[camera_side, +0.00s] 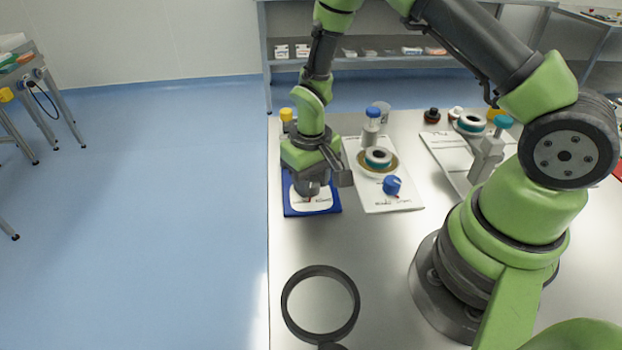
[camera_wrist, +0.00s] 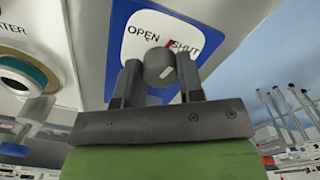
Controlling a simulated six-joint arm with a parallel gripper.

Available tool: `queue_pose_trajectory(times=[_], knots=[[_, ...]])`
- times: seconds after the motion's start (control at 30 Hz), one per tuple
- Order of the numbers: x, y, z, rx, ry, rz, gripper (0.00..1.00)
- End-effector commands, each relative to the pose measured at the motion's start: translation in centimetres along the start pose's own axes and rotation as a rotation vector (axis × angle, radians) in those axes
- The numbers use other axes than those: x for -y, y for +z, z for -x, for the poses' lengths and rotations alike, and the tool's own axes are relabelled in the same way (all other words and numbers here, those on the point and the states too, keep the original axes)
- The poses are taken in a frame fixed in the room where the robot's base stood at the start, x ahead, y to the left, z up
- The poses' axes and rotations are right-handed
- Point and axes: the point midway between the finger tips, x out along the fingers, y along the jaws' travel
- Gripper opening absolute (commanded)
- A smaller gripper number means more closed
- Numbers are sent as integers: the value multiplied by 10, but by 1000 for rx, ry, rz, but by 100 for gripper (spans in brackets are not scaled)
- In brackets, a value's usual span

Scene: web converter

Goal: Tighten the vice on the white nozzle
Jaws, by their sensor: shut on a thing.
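My gripper (camera_side: 322,186) points down at the blue panel (camera_side: 291,208) near the table's left edge. In the wrist view its two fingers (camera_wrist: 160,82) are shut on a round grey knob (camera_wrist: 158,62) with a white mark on it. The knob stands in front of a white label (camera_wrist: 150,28) that reads OPEN on the left and SHUT on the right, with a red mark between the words. The gripper hides most of the label in the side view. I cannot make out a white nozzle or vice jaws for certain.
Another board with a teal-capped grey column (camera_side: 488,155) stands farther right. A dark ring (camera_side: 288,303) is in the foreground.

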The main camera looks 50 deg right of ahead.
Motion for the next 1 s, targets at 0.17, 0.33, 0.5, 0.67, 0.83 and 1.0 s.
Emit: queue_pose_trajectory(times=[0.17, 0.33, 0.5, 0.67, 0.83, 1.0], knots=[[0, 0, 1, 2, 0, -5, 11], [0, 1, 1, 2, 0, -4, 11], [0, 0, 0, 2, 0, -3, 60], [0, 0, 0, 1, 0, -2, 60], [0, 0, 6, -2, 0, -2, 60], [0, -1, 33, -6, -1, -2, 60]])
